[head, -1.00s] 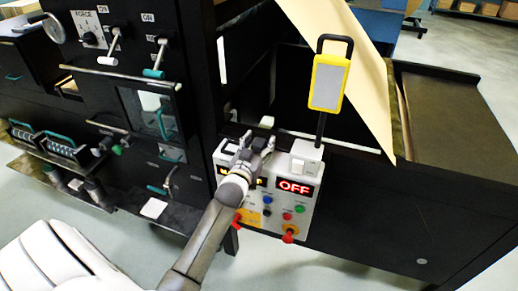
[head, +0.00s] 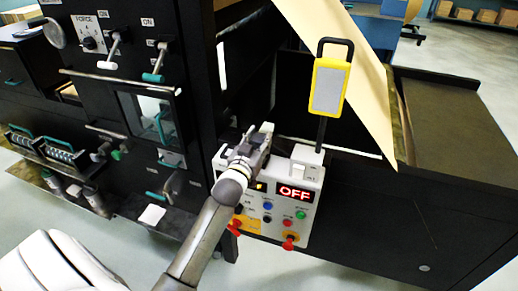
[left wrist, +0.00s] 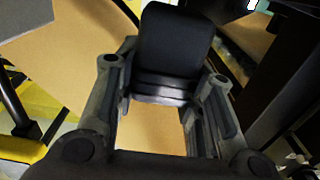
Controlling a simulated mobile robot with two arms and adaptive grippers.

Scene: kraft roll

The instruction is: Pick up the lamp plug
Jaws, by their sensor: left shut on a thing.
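My left gripper (head: 258,132) is over the back left of the white control box (head: 299,213). In the left wrist view, its two fingers (left wrist: 164,82) are closed on the sides of a black block-shaped piece, the lamp plug (left wrist: 175,45). The plug stands up between the fingertips, with ridges at its lower end. In the head view the gripper mostly hides the plug. The lamp (head: 328,86), a pale panel in a yellow frame on a black stalk, stands behind the box. My right gripper is not in view.
The box has a red OFF display (head: 296,193), buttons and red knobs. A sheet of kraft paper (head: 362,75) slopes down beside the lamp. The black machine (head: 205,100) with levers stands close on the left. Open floor (head: 478,53) shows at the upper right.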

